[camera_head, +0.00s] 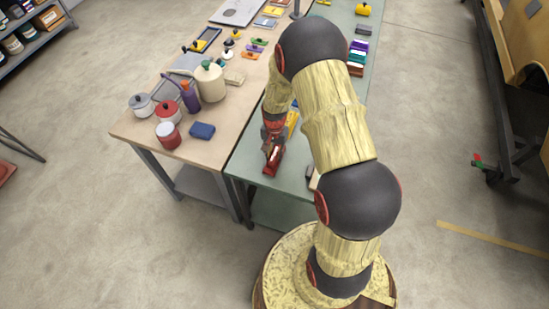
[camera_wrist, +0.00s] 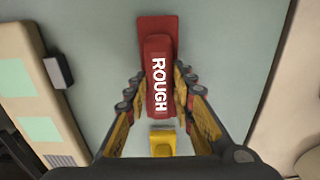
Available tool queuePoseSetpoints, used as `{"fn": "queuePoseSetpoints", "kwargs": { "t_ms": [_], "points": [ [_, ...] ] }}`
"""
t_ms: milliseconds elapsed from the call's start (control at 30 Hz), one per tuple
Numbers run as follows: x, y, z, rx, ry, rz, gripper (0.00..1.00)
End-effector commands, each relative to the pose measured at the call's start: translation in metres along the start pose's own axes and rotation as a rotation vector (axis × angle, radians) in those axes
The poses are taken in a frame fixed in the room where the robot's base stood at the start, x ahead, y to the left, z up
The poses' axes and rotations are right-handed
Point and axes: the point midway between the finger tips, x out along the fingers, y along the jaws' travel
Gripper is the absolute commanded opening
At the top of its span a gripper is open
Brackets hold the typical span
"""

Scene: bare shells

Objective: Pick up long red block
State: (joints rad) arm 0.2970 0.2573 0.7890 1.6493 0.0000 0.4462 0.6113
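A long red block (camera_wrist: 160,55) marked "ROUGH" lies lengthwise between the fingers of my gripper (camera_wrist: 160,82) in the wrist view. The fingertips sit close against both its long sides. A wider red part shows at its far end; I cannot tell whether it belongs to the same block. In the head view the red block (camera_head: 272,160) is near the front left of the green table, with my gripper (camera_head: 273,143) over it. I cannot tell whether the block is clear of the table.
A yellow block (camera_wrist: 162,142) lies close to the red block's near end. The wooden table (camera_head: 150,128) on the left carries a blue block (camera_head: 202,130), red pots (camera_head: 168,111) and a cream canister (camera_head: 210,84). More blocks lie farther back on the green table (camera_head: 245,160).

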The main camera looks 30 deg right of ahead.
Motion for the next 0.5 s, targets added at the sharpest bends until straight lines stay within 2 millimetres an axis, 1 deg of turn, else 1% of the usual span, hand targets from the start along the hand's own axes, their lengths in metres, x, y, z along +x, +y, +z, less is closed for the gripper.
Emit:
{"fn": "queuePoseSetpoints", "kwargs": {
  "t_ms": [67, 367, 500],
  "points": [
    [-0.0001, 0.0, 0.0, 0.0, 0.0, 0.0, 0.18],
    [-0.0001, 0.0, 0.0, 0.0, 0.0, 0.0, 0.01],
    [-0.0003, -0.0002, -0.0003, 0.0, 0.001, 0.0, 0.0]
  ]
}}
